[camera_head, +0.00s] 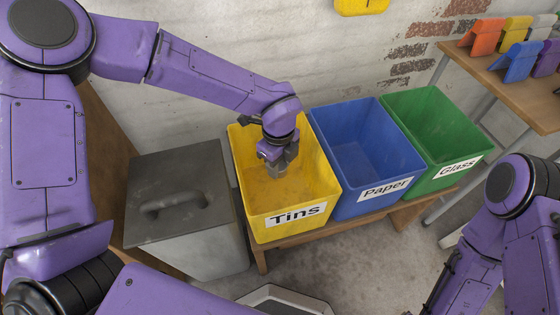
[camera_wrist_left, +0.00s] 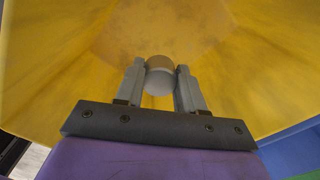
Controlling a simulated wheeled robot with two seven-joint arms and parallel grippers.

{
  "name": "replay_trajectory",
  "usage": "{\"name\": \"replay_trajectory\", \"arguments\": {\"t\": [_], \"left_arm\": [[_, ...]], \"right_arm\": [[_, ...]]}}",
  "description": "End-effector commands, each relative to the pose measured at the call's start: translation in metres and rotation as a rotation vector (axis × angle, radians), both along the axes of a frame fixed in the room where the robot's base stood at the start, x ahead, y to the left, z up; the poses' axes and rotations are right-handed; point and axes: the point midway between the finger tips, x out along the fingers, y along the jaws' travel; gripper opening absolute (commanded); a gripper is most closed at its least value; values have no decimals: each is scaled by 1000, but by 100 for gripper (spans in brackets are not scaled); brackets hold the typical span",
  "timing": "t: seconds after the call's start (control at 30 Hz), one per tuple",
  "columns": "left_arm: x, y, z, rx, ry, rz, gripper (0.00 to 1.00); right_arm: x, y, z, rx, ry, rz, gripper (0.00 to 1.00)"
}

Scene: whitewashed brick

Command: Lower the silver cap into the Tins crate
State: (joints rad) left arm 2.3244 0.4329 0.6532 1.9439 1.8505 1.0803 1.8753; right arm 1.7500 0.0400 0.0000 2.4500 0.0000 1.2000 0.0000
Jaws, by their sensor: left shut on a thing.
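The yellow Tins crate (camera_head: 290,222) stands on a low wooden bench, with its label on the front wall. My left gripper (camera_head: 278,168) reaches down inside the crate's opening. In the left wrist view my left gripper (camera_wrist_left: 161,88) is shut on the silver cap (camera_wrist_left: 160,80), a small rounded grey piece between the two fingers. The crate's yellow inside (camera_wrist_left: 75,65) fills most of that view behind it. The cap shows above the crate floor, but the exact gap is hard to tell. In the head view I cannot clearly separate the cap from the fingers. My right gripper is out of view.
The blue Paper crate (camera_head: 375,203) and green Glass crate (camera_head: 465,160) stand to the right on the bench (camera_head: 405,212). A grey lidded bin (camera_head: 190,240) stands close on the left. A wooden table (camera_head: 520,98) with several coloured pieces is at the upper right.

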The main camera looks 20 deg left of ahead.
Motion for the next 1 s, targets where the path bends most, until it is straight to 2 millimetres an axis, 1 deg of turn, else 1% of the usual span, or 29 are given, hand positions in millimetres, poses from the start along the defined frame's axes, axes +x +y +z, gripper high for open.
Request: {"name": "replay_trajectory", "arguments": {"t": [0.03,1.0], "left_arm": [[0,0,-6,-1,0,0,10],[0,0,-63,0,0,0,10]], "right_arm": [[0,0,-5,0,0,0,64],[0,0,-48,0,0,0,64]]}}
